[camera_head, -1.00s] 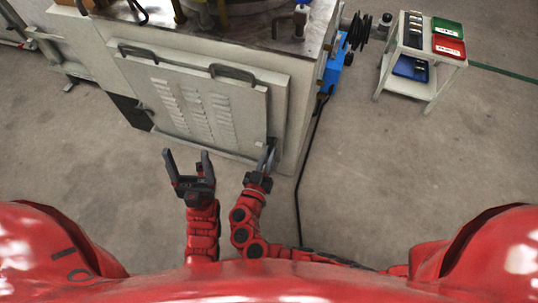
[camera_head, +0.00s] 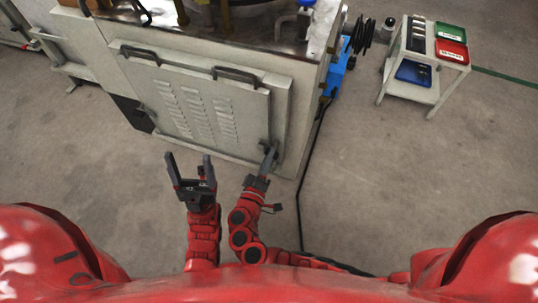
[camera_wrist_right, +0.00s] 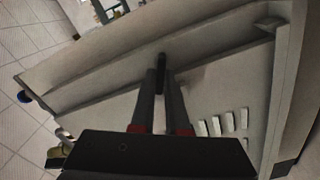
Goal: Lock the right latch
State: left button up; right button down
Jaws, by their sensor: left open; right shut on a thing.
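The machine's grey vented door panel (camera_head: 195,105) fills the front of the cabinet, with two dark handles along its top edge. The right latch is a small dark piece (camera_head: 264,144) at the panel's lower right corner. My right gripper (camera_head: 269,158) reaches up to that corner and is shut on the latch. In the right wrist view, its two fingers (camera_wrist_right: 162,80) close together on a small dark upright piece (camera_wrist_right: 161,60) at the panel edge. The fingers hide part of the latch. My left gripper (camera_head: 190,165) is open and empty, in front of the panel's lower edge, apart from it.
A white trolley (camera_head: 432,98) with green, red and blue bins stands at the right. A black cable (camera_head: 311,140) runs down beside the cabinet to the floor. A second small latch (camera_head: 147,109) shows at the panel's left.

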jog(key=shift+a+f+n+p, duration=0.1)
jog(key=shift+n+p, duration=0.95)
jog(key=shift+n, duration=1.55)
jog(key=shift+f+n, duration=0.1)
jog(key=shift+n, duration=0.2)
jog(key=c, duration=0.9)
grip_release()
